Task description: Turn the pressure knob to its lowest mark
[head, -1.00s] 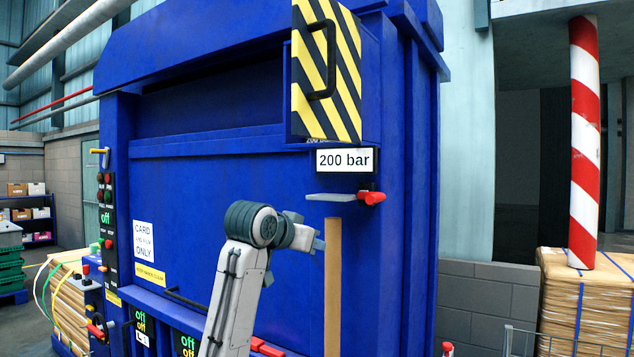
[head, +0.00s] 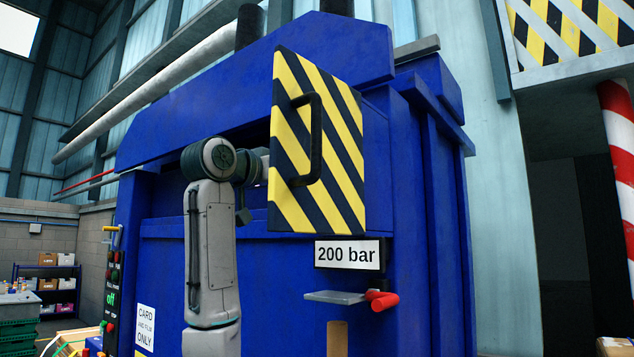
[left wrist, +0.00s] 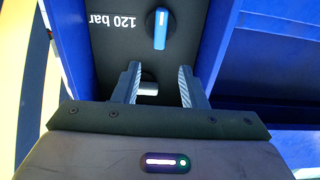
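In the left wrist view a blue knob (left wrist: 161,27) with a white pointer line sits on a dark panel (left wrist: 120,52), beside an upside-down "120 bar" label (left wrist: 110,20). My left gripper (left wrist: 159,72) is open, its two fingers pointing at the panel below the blue knob in the picture. A small pale, knob-like part (left wrist: 148,88) shows between the fingers; contact cannot be told. In the head view my left arm reaches behind the striped yellow-and-black flap (head: 335,185), which hides the gripper there. My right gripper is not in view.
The blue press (head: 270,280) fills the middle. A "200 bar" sign (head: 347,254) hangs below the flap, with a small grey shelf (head: 334,297) and a red handle (head: 382,300) beneath. The flap carries a black handle (head: 314,140) close to my arm.

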